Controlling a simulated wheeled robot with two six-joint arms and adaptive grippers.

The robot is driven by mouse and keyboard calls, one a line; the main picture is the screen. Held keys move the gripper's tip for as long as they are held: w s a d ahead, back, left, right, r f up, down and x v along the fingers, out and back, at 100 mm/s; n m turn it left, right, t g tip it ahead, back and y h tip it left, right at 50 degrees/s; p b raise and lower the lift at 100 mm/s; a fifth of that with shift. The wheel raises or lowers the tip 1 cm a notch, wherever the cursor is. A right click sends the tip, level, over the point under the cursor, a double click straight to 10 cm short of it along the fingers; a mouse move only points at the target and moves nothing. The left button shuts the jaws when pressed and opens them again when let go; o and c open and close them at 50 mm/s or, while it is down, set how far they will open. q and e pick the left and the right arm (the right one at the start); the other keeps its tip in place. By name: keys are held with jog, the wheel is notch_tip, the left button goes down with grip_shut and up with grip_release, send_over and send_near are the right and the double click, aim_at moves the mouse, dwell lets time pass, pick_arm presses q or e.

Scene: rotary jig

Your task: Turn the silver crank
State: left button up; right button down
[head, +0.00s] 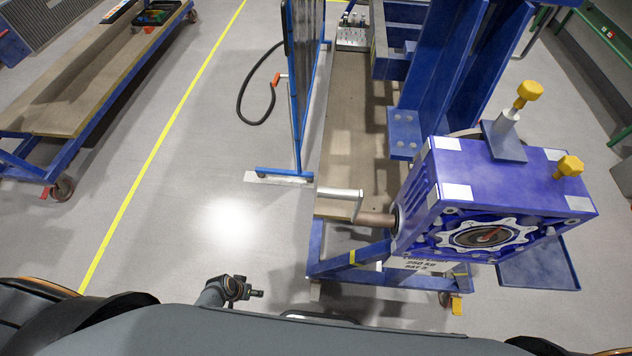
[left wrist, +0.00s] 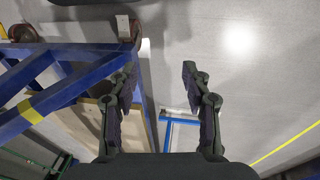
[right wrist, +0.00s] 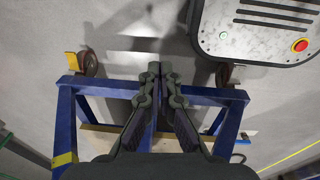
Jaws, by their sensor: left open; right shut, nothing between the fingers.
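The silver crank (head: 340,192) sticks out from the left side of the blue-purple gearbox (head: 437,207) in the head view. Its bar points left, and a short arm joins it to a brownish shaft (head: 375,219). My left gripper (head: 257,293) is low over the floor, left of the crank and nearer to me, apart from it. In the left wrist view my left gripper (left wrist: 188,75) is open and empty. My right gripper (right wrist: 154,70) is shut and empty in the right wrist view, above a blue frame. I cannot make it out in the head view.
The gearbox sits on a blue wheeled stand (head: 345,262). Yellow knobs (head: 529,93) stand on its top. A blue fence-like frame (head: 297,120) stands behind the crank. A long cart (head: 75,90) is at the far left. The floor (head: 190,180) between is clear.

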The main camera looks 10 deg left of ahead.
pick_arm(q)
jog(key=w+d+r+m+t+h, duration=0.1)
jog(key=w+d+r+h, duration=0.1)
jog(key=w+r, duration=0.25)
jog(key=w+d+r+m+h, duration=0.1)
jog(key=w+d+r, duration=0.2)
jog(key=w, duration=0.3)
jog(key=m+g+h, duration=0.2)
jog(key=m+h, duration=1.1)
jog(key=m, duration=0.1)
send_near(343, 194)
jog(key=w+f, duration=0.1)
jog(key=d+p, duration=0.4)
jog(key=d, duration=0.5)
jog(key=shift+d+p, duration=0.15)
jog(key=shift+p, duration=0.2)
jog(key=shift+d+f, duration=0.2)
jog(key=shift+d, duration=0.25)
pick_arm(e)
jog(key=r, duration=0.2)
jog(key=d+r, duration=0.1)
jog(key=r, duration=0.1)
jog(key=shift+w+d+r, duration=0.1)
jog(key=shift+r, duration=0.2)
pick_arm(q)
jog(key=shift+c, duration=0.4)
